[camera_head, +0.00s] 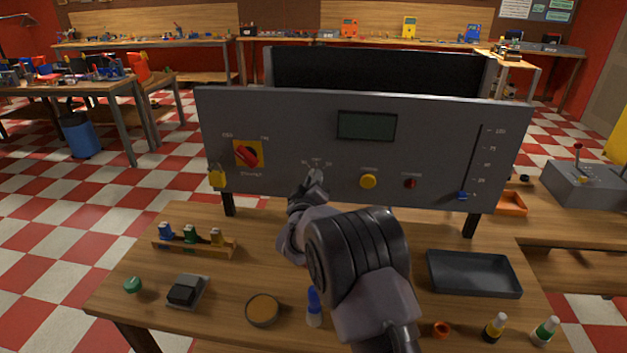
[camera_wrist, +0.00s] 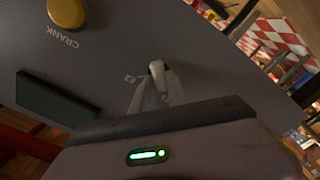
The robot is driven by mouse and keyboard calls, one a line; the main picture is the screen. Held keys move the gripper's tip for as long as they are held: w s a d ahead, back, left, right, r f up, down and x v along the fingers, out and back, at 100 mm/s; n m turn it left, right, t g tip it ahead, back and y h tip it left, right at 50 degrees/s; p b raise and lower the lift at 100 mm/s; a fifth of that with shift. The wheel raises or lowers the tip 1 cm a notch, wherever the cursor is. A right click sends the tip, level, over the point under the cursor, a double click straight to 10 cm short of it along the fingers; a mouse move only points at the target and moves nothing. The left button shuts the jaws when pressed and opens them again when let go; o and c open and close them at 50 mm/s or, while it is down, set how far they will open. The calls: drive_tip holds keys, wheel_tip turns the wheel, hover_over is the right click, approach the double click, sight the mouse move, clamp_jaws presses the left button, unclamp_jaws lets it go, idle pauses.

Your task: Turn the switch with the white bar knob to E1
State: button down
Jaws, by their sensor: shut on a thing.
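The grey control panel (camera_head: 300,130) stands upright at the back of the wooden table. My gripper (camera_head: 315,176) reaches its lower middle, below a small group of position marks that are too small to read there. In the wrist view my gripper (camera_wrist: 158,92) is shut on the white bar knob (camera_wrist: 157,68), whose rounded end shows beyond the fingertips. A mark that looks like E2 is printed beside it. The fingers hide most of the knob, so I cannot tell which mark it points to.
On the panel are a red rotary switch (camera_head: 248,154), a dark display (camera_head: 367,126), a yellow button (camera_head: 368,181), a red button (camera_head: 410,183) and a slider with a blue handle (camera_head: 462,195). A black tray (camera_head: 430,278) and several small items lie on the table.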

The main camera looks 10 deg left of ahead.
drive_tip(key=c, duration=1.3)
unclamp_jaws()
drive_tip(key=shift+s, duration=0.1)
drive_tip(key=s, duration=0.5)
drive_tip(key=s+p, duration=0.1)
drive_tip(key=s, duration=0.5)
drive_tip(key=s+p, duration=0.1)
drive_tip(key=s, duration=0.5)
drive_tip(key=shift+s+a, duration=0.1)
drive_tip(key=shift+a, duration=0.2)
